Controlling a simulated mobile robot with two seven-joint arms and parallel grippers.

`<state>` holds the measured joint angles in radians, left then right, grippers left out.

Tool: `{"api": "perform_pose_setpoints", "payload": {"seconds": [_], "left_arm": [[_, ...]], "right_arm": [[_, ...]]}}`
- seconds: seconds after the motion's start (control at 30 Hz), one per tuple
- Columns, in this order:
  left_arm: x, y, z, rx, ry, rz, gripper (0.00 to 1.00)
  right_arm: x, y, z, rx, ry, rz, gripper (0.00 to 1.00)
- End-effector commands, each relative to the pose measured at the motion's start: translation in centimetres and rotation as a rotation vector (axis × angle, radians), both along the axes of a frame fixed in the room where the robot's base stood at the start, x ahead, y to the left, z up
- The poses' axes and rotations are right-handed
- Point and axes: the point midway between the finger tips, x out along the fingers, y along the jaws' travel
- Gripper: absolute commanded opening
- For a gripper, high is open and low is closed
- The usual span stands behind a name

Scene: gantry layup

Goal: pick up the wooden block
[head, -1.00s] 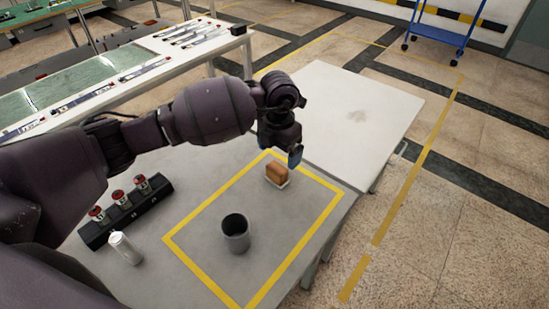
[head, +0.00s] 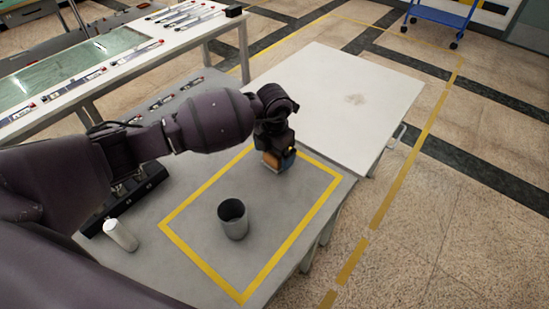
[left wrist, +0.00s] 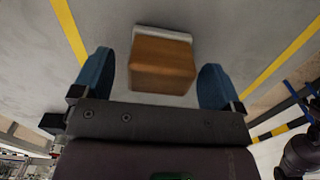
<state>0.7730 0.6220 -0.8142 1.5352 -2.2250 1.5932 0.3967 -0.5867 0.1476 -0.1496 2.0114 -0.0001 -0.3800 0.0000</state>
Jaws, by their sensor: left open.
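The wooden block (head: 271,160) is an orange-brown block standing near the far corner of the yellow-taped rectangle on the grey table. My left gripper (head: 279,158) is down over it and hides much of it in the head view. In the left wrist view the block (left wrist: 163,65) shows between the two blue fingertips of my left gripper (left wrist: 156,80), with a gap on each side. A pale base or strip shows at the block's far edge. The gripper is open. My right gripper is not in view.
A grey cup (head: 233,219) stands inside the yellow tape (head: 200,266). A white cylinder (head: 121,235) and a black rack (head: 120,205), partly behind my arm, are at the left. A white-topped table (head: 345,100) adjoins behind. The taped area right of the cup is clear.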

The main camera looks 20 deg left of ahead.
Motion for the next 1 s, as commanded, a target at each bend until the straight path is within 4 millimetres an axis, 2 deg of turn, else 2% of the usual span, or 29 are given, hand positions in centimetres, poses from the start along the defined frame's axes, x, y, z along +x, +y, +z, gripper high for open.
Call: {"api": "perform_pose_setpoints", "payload": {"seconds": [0.03,0.13,0.4,0.73,0.83,0.87,1.0], "left_arm": [[-0.1,-0.1,-1.0,-0.001,0.004,0.001,0.92],[0.0,-0.1,-1.9,-0.001,0.003,0.001,0.92],[0.0,0.0,-2.1,0.0,-0.001,0.0,0.9],[0.0,0.0,-2.0,0.0,0.0,0.0,0.41],[0.0,0.0,-2.0,0.0,-0.001,0.0,0.39],[0.0,0.0,-2.0,0.0,-0.001,0.0,0.32],[0.0,0.0,-1.8,0.0,-0.001,0.0,0.33]], "right_arm": [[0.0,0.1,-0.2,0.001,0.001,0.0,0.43],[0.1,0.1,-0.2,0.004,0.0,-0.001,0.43],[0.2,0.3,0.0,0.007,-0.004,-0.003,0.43],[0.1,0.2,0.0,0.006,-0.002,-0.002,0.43],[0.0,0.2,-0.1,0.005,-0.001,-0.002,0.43],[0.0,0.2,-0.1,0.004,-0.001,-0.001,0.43],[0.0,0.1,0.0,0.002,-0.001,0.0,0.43]]}}
